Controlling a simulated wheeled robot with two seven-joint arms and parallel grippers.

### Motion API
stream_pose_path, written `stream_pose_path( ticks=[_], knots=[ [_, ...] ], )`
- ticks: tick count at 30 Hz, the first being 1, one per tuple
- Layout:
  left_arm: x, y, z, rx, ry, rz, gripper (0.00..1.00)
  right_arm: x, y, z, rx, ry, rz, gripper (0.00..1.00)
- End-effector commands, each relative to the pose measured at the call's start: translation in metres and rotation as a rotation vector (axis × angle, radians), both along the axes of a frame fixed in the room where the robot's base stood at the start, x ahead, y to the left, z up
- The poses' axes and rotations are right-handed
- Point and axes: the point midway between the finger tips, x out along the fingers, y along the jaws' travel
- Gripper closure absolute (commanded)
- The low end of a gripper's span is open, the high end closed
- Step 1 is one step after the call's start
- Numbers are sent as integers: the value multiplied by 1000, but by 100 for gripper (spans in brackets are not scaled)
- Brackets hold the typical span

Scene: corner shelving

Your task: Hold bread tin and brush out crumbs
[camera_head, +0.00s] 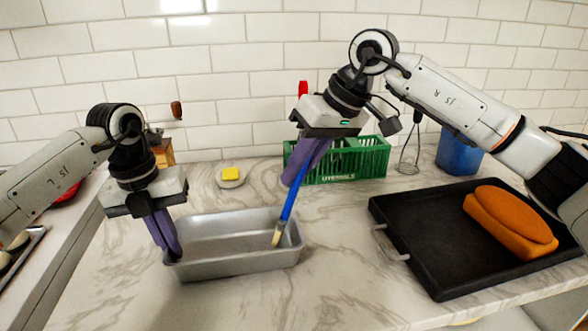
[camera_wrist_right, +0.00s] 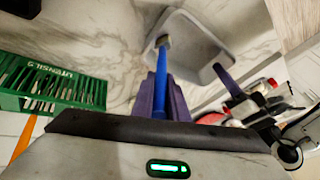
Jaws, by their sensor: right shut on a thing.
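The grey metal bread tin (camera_head: 225,268) stands on the marble counter, and it also shows in the right wrist view (camera_wrist_right: 215,48). My left gripper (camera_head: 172,252) is at the tin's left end, its purple fingers over the wall there. Whether they pinch the wall is hard to see. My right gripper (camera_head: 298,178) is shut on the blue handle of a brush (camera_head: 288,207). The brush tilts down and its pale bristles are inside the tin near the right end. In the right wrist view the brush (camera_wrist_right: 159,85) sits between the purple fingers. No crumbs can be made out.
A green utensil crate (camera_head: 350,162) and a whisk (camera_head: 409,155) stand behind. A black tray (camera_head: 410,245) with an orange-brown loaf (camera_head: 510,222) lies at the right. A yellow sponge (camera_head: 231,173) sits on a small dish at the back. Counter in front of the tin is clear.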

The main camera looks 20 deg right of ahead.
Motion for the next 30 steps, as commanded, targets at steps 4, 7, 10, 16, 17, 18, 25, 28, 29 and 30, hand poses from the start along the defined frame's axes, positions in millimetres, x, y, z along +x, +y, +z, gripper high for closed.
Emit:
stream_pose_path(
  ticks=[4,7,10,16,17,18,25,28,29,30],
  knots=[
    [0,0,0,0,0,0,100,0,0,-1,-1,1,0,100],
    [0,0,0,0,0,0,100,0,0,-1,-1,1,0,100],
    [0,0,0,0,0,0,100,1,6,-1,-1,1,1,100],
    [0,0,0,0,0,0,100,5,32,0,0,0,2,100],
    [0,0,0,0,0,0,100,6,36,0,0,-1,3,100],
    [0,0,0,0,0,0,100,7,41,0,0,-1,3,100],
    [0,0,0,0,0,0,100,11,65,0,0,1,0,100],
    [0,0,0,0,0,0,100,12,67,0,-1,0,-1,100],
    [0,0,0,0,0,0,100,12,68,0,-1,0,-1,100],
    [0,0,0,0,0,0,100,12,68,0,-1,0,-1,100]
  ],
)
